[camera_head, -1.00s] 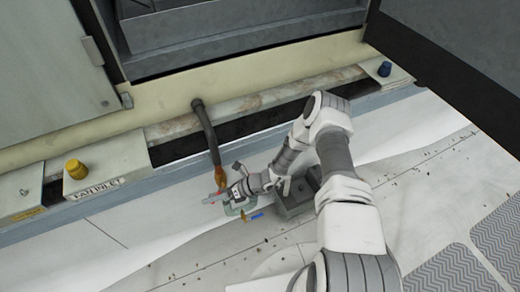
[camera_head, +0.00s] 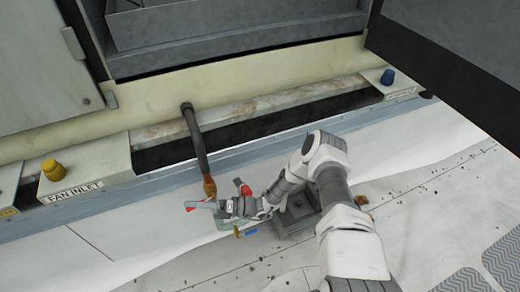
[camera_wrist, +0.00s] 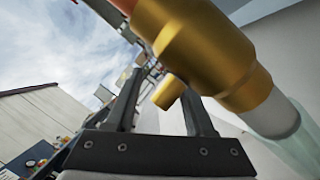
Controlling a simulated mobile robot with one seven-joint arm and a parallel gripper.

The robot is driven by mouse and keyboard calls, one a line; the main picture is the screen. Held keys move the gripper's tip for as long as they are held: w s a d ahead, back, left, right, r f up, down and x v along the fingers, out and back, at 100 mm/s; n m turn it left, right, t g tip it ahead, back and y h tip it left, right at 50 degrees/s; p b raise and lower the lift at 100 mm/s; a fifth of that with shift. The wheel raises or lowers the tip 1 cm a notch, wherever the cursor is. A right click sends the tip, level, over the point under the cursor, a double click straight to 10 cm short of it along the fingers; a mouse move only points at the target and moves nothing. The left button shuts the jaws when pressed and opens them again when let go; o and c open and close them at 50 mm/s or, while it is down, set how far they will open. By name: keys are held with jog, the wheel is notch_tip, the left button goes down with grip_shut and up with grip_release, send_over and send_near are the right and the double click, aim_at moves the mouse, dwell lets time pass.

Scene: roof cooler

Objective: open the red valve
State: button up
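A dark pipe (camera_head: 198,140) comes down from the unit's ledge to a brass fitting (camera_head: 209,187). The brass fitting (camera_wrist: 205,45) fills the upper right of the wrist view, with a short brass stub at its side. A small red part (camera_head: 190,209) shows just left of my gripper (camera_head: 222,207), probably the valve handle. Another red spot (camera_head: 246,190) shows above the wrist; I cannot tell what it belongs to. In the wrist view my gripper (camera_wrist: 163,88) has its dark fingers apart. The stub appears between them; contact is unclear.
A grey block (camera_head: 297,215) sits on the roof beside my forearm. A yellow cap (camera_head: 53,170) and a blue cap (camera_head: 388,77) stand on the ledge. A dark panel (camera_head: 455,60) juts in at upper right. The roof at lower left is clear.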

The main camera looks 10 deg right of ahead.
jog(key=p+v, duration=0.2)
jog(key=v, duration=1.6)
notch_tip(320, 180, up, 26)
jog(key=w+d+n+g+h+p, duration=0.1)
jog(key=w+n+g+h+p, duration=0.1)
jog(key=n+g+h+p, duration=0.4)
jog(key=shift+d+n+g+h+p, duration=0.3)
jog(key=shift+n+p, duration=1.4)
jog(key=shift+n, duration=1.3)
jog(key=shift+a, duration=0.1)
